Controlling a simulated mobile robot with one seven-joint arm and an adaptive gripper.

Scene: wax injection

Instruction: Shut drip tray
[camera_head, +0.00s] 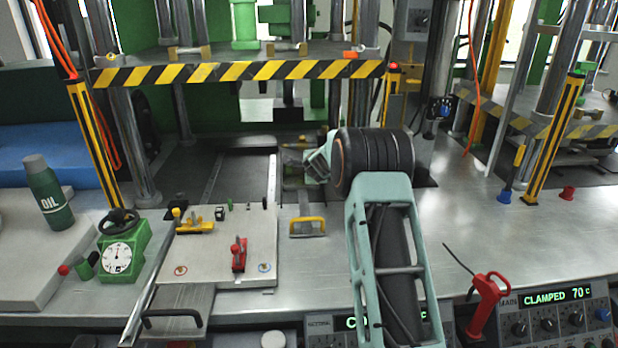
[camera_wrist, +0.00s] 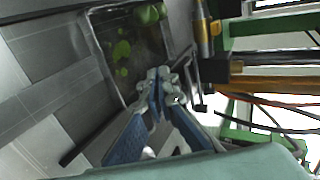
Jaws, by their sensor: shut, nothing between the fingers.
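In the wrist view, a shallow dark tray (camera_wrist: 143,57) with green patches on it lies just beyond my fingertips; it looks like the drip tray. My gripper (camera_wrist: 158,78) is shut and empty, its tips close to the tray's near edge. I cannot tell whether they touch it. In the head view my gripper (camera_head: 308,164) points left, low at the front of the press opening. My wrist hides part of the area there, and I cannot make out the tray clearly or how far out it is.
A yellow-handled plate (camera_head: 306,226) lies in front of my gripper. Left of it are a pale plate (camera_head: 205,255) with clamps, a black-handled slab (camera_head: 183,300) and a green gauge (camera_head: 118,256). A striped beam (camera_head: 240,72) crosses above.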

